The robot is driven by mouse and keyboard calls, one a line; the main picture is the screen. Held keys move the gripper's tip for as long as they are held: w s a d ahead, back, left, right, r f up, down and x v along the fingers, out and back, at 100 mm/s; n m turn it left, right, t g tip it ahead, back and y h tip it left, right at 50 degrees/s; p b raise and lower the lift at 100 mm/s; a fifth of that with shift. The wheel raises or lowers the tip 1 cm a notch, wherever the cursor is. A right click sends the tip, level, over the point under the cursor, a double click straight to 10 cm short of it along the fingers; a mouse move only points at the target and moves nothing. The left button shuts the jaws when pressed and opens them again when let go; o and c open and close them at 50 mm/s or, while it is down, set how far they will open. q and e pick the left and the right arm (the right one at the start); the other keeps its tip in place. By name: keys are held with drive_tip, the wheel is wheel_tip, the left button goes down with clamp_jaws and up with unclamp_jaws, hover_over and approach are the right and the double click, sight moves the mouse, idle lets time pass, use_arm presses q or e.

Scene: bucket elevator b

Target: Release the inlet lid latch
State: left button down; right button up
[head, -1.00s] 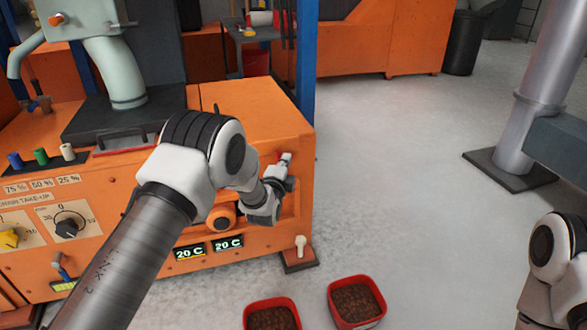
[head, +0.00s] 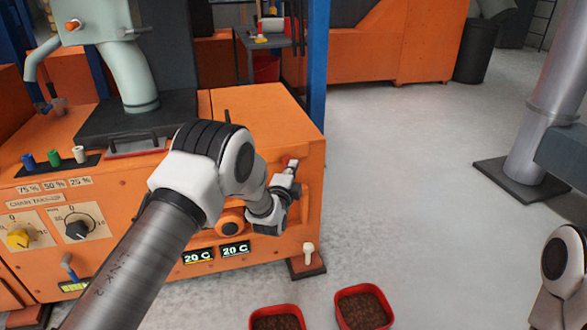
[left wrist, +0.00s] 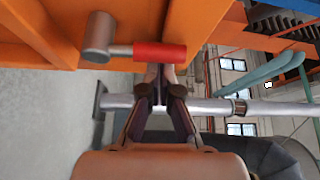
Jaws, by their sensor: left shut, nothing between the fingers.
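The latch shows in the left wrist view as a red grip (left wrist: 160,52) on a short metal bar with a grey cylindrical end (left wrist: 99,37), against orange panels. I cannot tell which part is the inlet lid. My right gripper is outside the view.
The orange machine (head: 270,120) carries a dark plate with a pale pipe (head: 128,75), knobs and two temperature displays (head: 236,249). Two red bins (head: 364,307) of brown material stand on the floor. A grey column (head: 548,110) stands right. The floor between is clear.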

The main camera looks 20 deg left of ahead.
sight(276, 161)
use_arm(q)
drive_tip(key=shift+a, duration=0.1)
drive_tip(key=a+n+t+y, duration=0.1)
drive_tip(key=n, duration=0.2)
drive_tip(key=s+a+f+n+t+y+b, duration=0.1)
drive_tip(key=n, duration=0.2)
drive_tip(key=s+a+n+t+y, duration=0.1)
drive_tip(key=n, duration=0.2)
drive_tip(key=shift+s+a+f, duration=0.1)
drive_tip(key=shift+s+f, duration=0.05)
drive_tip(key=n+y, duration=0.1)
drive_tip(key=n+y+b, duration=0.1)
drive_tip(key=a+f+n+y, duration=0.1)
drive_tip(key=n, duration=0.1)
drive_tip(key=shift+s+b, duration=0.3)
drive_tip(key=n+y, duration=0.1)
drive_tip(key=n, duration=0.2)
drive_tip(key=f+n+y+b, duration=0.1)
drive_tip(key=n+y, duration=0.1)
drive_tip(key=a+f+n+g+y, duration=0.1)
drive_tip(key=n+y, duration=0.1)
drive_tip(key=n, duration=0.1)
drive_tip(key=shift+s+f+n+b, duration=0.25)
drive_tip(key=shift+s+n+b, duration=0.05)
drive_tip(key=shift+s+b, duration=0.1)
drive_tip(key=shift+a, duration=0.1)
